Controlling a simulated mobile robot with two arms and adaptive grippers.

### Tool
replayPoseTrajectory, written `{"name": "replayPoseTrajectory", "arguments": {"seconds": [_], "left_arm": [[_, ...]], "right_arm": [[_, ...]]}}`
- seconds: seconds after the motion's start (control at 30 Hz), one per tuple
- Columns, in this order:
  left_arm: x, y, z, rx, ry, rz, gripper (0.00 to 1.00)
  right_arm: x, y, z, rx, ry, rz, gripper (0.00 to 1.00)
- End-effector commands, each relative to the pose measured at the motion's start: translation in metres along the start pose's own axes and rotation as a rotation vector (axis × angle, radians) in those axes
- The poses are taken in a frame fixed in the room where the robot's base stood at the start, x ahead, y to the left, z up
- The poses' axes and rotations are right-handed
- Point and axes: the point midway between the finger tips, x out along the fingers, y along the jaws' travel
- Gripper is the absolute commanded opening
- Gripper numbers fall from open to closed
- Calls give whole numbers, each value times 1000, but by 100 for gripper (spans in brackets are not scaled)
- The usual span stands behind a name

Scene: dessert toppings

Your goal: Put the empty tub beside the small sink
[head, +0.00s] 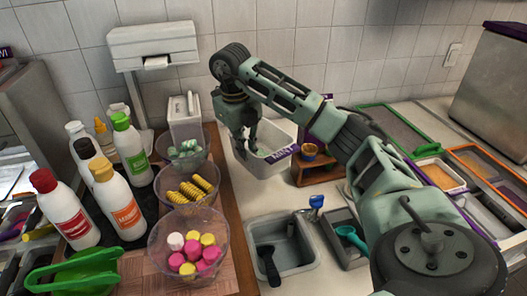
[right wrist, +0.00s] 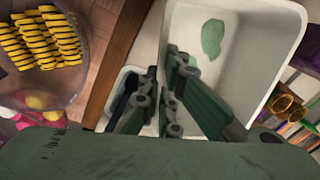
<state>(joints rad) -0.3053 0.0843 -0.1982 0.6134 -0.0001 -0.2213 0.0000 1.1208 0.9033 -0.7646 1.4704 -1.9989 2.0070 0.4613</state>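The white tub (head: 288,132) with a purple MINT label stands by the tiled wall. In the right wrist view the tub (right wrist: 245,65) shows bare white walls and one small green smear on its floor. My right gripper (head: 247,146) is at the tub's left side. In the right wrist view its fingers (right wrist: 163,68) reach to the tub's left wall, close together on either side of it; whether they press on it is unclear. The small sink (head: 311,262), a grey basin with a black scoop, lies in front of the tub. My left gripper is out of view.
Clear bowls of toppings (head: 222,230) and several bottles (head: 123,208) stand left of the sink. A grey tray with a teal scoop (head: 352,238) and a blue tap (head: 316,203) are to its right. A wooden stand (head: 316,175) is right of the tub. White counter lies between tub and sink.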

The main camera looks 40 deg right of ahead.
Motion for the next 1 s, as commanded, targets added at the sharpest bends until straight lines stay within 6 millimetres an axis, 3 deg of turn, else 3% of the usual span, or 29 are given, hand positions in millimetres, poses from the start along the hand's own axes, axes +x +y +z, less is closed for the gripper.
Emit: {"name": "replayPoseTrajectory", "arguments": {"seconds": [0.03, 0.17, 0.5, 0.9, 1.0], "left_arm": [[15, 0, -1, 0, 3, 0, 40], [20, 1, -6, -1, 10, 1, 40], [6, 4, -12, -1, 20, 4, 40], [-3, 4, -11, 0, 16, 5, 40], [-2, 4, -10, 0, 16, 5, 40]], "right_arm": [[17, 2, 0, 0, -1, 1, 0], [27, 2, 0, 0, -1, 0, 0], [80, 7, -1, 1, 2, 0, 0], [122, 11, -1, 0, 2, 0, 0], [124, 11, 0, 0, -2, 0, 0]]}}
